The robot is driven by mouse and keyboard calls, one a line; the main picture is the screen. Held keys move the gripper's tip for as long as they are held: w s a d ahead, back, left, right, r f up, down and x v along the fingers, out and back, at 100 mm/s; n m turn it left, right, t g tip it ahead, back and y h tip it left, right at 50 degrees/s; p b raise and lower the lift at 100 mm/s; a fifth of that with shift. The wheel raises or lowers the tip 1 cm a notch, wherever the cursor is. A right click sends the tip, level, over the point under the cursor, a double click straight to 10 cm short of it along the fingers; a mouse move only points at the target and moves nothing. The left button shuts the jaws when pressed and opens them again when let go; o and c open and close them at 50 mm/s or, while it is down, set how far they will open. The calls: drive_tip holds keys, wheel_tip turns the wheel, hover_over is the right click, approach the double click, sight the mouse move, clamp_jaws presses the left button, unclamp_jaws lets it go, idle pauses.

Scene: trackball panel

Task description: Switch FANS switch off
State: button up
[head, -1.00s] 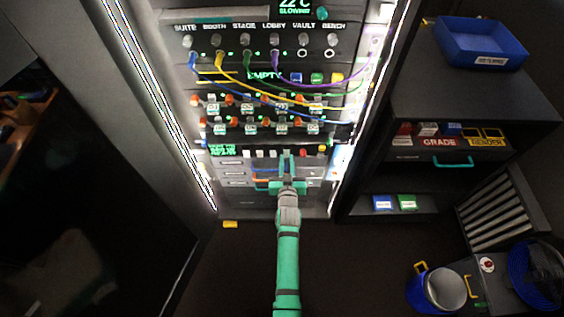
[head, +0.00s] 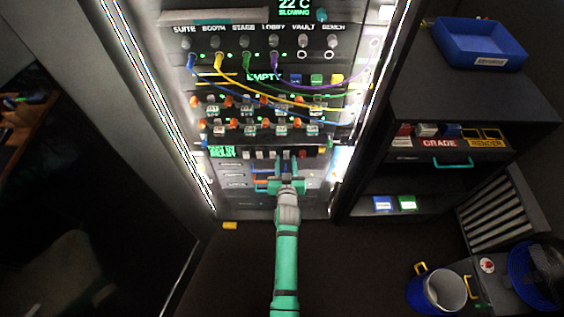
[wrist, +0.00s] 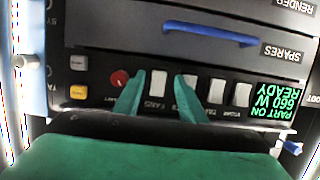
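The FANS switch is a white rocker (wrist: 158,83) in the wrist view, where the panel appears upside down, with its FANS label beside it. My gripper (wrist: 164,95) is open, with one green finger on each side of this switch. I cannot tell whether the fingers touch it. The right finger partly covers the neighbouring white switch (wrist: 190,80). In the head view my gripper (head: 286,168) is at the lower panel, just below the switch row. The small display (wrist: 277,103) reads PART ON, 660 W, READY.
A red knob or button (wrist: 120,78) is close beside the left finger. More white switches (wrist: 216,91) stand to the right. A SPARES drawer with a blue handle (wrist: 210,33) is above in the wrist view. Coloured cables (head: 300,97) hang higher on the rack.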

drive_tip(key=v, duration=1.1)
drive_tip(key=shift+d, duration=0.1)
drive_tip(key=s+f+v, duration=0.1)
drive_tip(key=f+v, duration=0.1)
drive_tip(key=v, duration=0.8)
drive_tip(key=f+v, duration=0.2)
drive_tip(key=v, duration=0.8)
drive_tip(key=s+a+r, duration=0.2)
drive_tip(key=s+r, duration=0.9)
drive_tip(key=s, duration=0.5)
drive_tip(key=shift+s+r, duration=0.4)
